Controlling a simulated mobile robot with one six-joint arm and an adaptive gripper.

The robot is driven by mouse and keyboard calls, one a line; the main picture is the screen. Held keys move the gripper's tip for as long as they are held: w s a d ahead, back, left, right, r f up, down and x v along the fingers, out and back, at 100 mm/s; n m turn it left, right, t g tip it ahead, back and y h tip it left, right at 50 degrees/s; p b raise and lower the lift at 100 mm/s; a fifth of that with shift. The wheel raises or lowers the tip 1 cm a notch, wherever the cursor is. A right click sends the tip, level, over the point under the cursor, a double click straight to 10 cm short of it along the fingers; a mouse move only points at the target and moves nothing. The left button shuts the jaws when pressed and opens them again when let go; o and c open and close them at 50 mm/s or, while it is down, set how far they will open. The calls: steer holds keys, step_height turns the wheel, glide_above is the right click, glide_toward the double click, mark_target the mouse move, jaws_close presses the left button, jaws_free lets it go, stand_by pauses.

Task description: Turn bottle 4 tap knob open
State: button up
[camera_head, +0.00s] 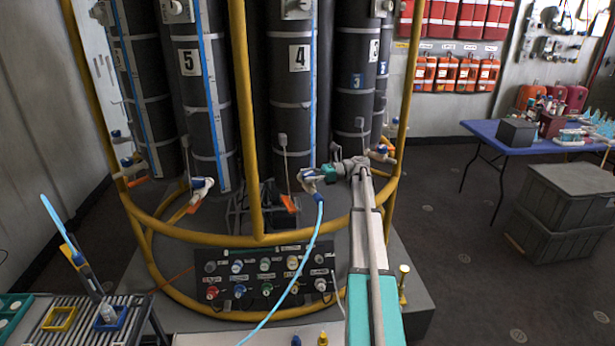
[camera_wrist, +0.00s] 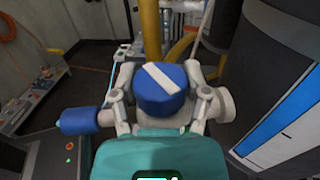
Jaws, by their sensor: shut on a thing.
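Bottle 4 (camera_head: 291,95) is a tall dark cylinder with a white "4" label and a blue stripe, in the middle of the rack in the head view. My gripper (camera_head: 318,174) is at its foot, at the end of my arm, which reaches up from the lower right. In the wrist view, a blue round tap knob (camera_wrist: 162,88) with a white bar sits between the two fingers of my gripper (camera_wrist: 165,100). The fingers are shut on it from both sides. The white bar runs diagonally. A blue-ended side fitting (camera_wrist: 85,121) sticks out left of the tap.
A yellow tube rail (camera_head: 245,120) frames the rack, close to my arm. A light blue hose (camera_head: 300,270) hangs from the tap area. A valve panel (camera_head: 265,275) is below. Bottle 5 (camera_head: 192,100) is left. A blue table (camera_head: 490,132) and grey crates (camera_head: 565,205) stand right.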

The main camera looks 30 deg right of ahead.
steer(key=shift+n+g, duration=0.4)
steer(key=shift+g, duration=0.2)
steer(key=o, duration=1.2)
steer(key=shift+c, duration=0.2)
steer(key=shift+s+a+m+t, duration=0.1)
steer(key=shift+m+t, duration=0.3)
steer(key=shift+t, duration=0.2)
steer(key=shift+m+t+h, duration=0.7)
steer(key=shift+m+t, duration=0.4)
steer(key=shift+t, duration=0.5)
steer(key=shift+m+t+h, duration=1.4)
steer(key=shift+m+t, duration=0.1)
steer(key=shift+t, duration=0.4)
